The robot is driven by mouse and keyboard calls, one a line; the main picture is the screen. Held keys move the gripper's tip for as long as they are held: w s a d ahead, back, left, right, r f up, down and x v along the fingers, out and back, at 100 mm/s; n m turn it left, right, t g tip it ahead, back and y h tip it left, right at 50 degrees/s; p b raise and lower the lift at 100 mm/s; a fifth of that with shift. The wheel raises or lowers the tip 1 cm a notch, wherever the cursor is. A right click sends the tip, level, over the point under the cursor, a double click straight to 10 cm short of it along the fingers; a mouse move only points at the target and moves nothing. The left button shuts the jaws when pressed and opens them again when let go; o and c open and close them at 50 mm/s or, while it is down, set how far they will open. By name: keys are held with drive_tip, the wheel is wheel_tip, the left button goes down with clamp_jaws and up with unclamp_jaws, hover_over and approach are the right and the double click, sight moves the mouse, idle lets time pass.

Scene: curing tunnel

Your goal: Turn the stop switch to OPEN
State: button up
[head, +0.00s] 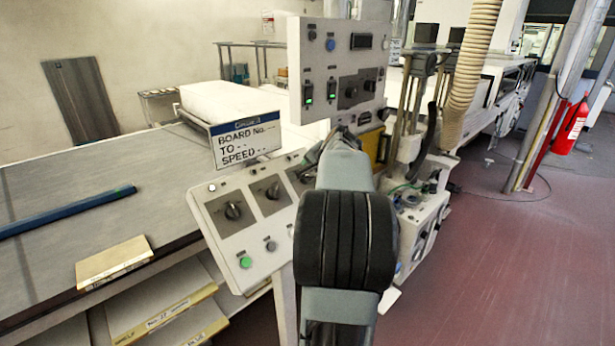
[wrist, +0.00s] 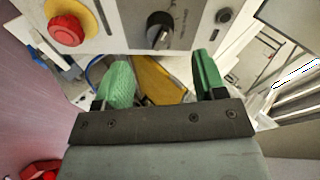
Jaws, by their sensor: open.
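In the wrist view, a black rotary switch (wrist: 159,36) with a pale pointer sits on a light panel, just beyond my fingertips. I cannot read its label, so I cannot tell surely that it is the stop switch or which way it is set. My gripper (wrist: 160,68) is open and empty, with its two green fingers apart below the switch, not visibly touching it. In the head view my arm hides the gripper. The upright control panel (head: 308,60) stands behind the arm.
A red button (wrist: 66,28) on a yellow collar is left of the switch, and a small dark knob (wrist: 225,15) is right of it. A yellow part (wrist: 162,82) lies beyond the fingers. A sloped knob panel (head: 257,243) stands left of my arm. Red floor (head: 500,270) is open at right.

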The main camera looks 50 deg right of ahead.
sight(308, 176)
drive_tip(key=shift+p+x, duration=0.3)
drive_tip(key=shift+x, duration=3.15)
drive_tip(key=shift+c, duration=0.2)
drive_tip(key=shift+r, duration=0.1)
drive_tip(key=c, duration=0.9)
